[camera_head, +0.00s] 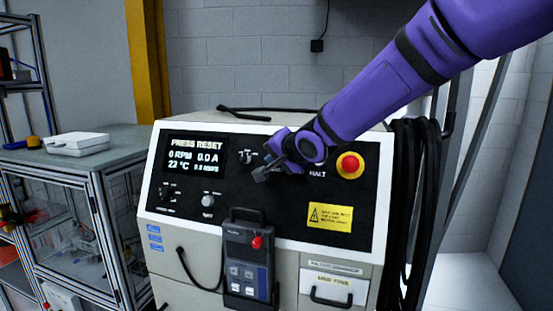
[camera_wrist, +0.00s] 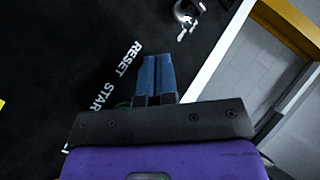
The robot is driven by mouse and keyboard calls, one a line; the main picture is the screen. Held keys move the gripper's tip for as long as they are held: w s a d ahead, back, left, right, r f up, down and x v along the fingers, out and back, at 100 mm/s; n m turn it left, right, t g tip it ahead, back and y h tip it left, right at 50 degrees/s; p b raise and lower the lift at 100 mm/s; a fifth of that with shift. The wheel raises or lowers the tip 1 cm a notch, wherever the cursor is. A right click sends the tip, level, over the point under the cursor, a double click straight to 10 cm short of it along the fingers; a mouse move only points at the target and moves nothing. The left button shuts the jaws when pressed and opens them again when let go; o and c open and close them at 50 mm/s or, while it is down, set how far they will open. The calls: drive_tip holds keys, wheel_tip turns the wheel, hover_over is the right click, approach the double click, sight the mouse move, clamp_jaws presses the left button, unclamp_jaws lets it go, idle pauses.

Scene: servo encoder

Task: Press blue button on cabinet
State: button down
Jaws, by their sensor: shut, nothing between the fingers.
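The cabinet (camera_head: 280,226) has a black sloped control panel with a white rim. Its display (camera_head: 195,152) reads "PRESS RESET". My gripper (camera_head: 262,175) is at the upper middle of the panel, left of the "HALT" label. In the wrist view its two blue fingers (camera_wrist: 155,60) are shut together with nothing between them, over the panel beside the "RESET" label (camera_wrist: 128,58). No blue button shows in either view; my gripper covers part of the panel there. I cannot tell whether the fingertips touch the panel. A thin green edge shows by the "START" label (camera_wrist: 103,95).
A red emergency button (camera_head: 350,165) on yellow sits right of my gripper. A handheld pendant (camera_head: 247,262) hangs on the cabinet front. A metal switch (camera_wrist: 187,12) lies beyond the fingertips. Black cables (camera_head: 408,190) hang at the right. A workbench (camera_head: 75,152) stands at the left.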

drive_tip(key=shift+w, duration=0.15)
idle(0.5)
drive_tip(key=shift+w+d+f, duration=0.15)
drive_tip(key=shift+w+f, duration=0.05)
drive_tip(key=shift+w, duration=0.15)
idle(0.4)
drive_tip(key=shift+s+r, duration=0.2)
drive_tip(key=shift+s, duration=0.3)
drive_tip(key=shift+a, duration=0.2)
drive_tip(key=s+a+r, duration=0.1)
drive_tip(key=s+r, duration=0.1)
drive_tip(key=s, duration=0.3)
drive_tip(key=shift+a+r, duration=0.3)
drive_tip(key=shift+a, duration=0.1)
idle(0.5)
